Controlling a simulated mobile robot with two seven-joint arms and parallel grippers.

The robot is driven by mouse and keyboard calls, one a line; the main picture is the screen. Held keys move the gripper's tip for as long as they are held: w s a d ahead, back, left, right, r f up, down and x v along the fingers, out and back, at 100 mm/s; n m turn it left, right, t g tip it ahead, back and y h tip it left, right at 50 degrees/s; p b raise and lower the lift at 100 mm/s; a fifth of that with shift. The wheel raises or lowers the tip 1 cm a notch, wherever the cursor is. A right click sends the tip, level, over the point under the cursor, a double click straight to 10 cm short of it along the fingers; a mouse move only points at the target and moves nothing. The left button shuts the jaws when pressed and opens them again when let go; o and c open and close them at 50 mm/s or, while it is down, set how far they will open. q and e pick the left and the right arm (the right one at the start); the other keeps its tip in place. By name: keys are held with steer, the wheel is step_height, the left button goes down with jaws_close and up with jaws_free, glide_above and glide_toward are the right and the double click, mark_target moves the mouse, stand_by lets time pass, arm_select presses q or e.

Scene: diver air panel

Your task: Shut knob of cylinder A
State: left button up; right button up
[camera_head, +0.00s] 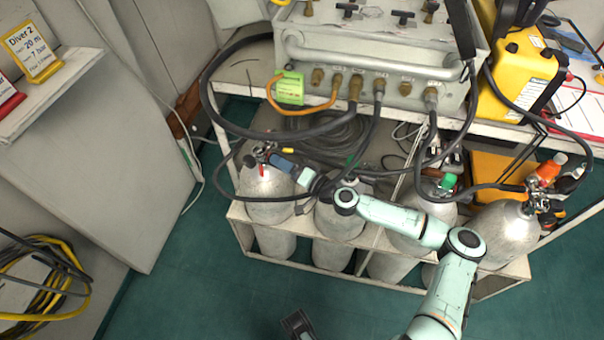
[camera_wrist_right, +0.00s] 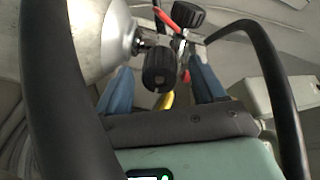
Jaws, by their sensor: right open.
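Several grey cylinders stand in a rack; the leftmost one (camera_head: 266,195) is at my right gripper (camera_head: 274,161), and no letter on it can be read. In the right wrist view this cylinder (camera_wrist_right: 98,38) shows at the upper left with its valve. A black ribbed knob (camera_wrist_right: 160,68) on the valve sits between the two blue fingers of my right gripper (camera_wrist_right: 163,80). The fingers are open, with gaps on both sides of the knob. A second black knob (camera_wrist_right: 185,14) and a red part (camera_wrist_right: 164,18) show above.
Black hoses (camera_head: 215,100) loop around the valve and my right wrist; one hose (camera_wrist_right: 275,70) passes close on the right. The air panel (camera_head: 370,75) stands on the shelf above. A yellow case (camera_head: 515,65) is at the right. The green floor in front is mostly clear.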

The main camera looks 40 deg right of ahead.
arm_select(q)
steer(key=shift+s+d+r+g+p, duration=0.2)
steer(key=shift+s+d+r+p, duration=0.15)
steer(key=shift+s, duration=0.2)
steer(key=shift+s+d+r+g+p, duration=0.25)
steer(key=shift+s+r, duration=0.15)
steer(key=shift+s, duration=0.1)
arm_select(e)
steer(key=v, duration=1.2)
steer(key=shift+a+r, duration=0.1)
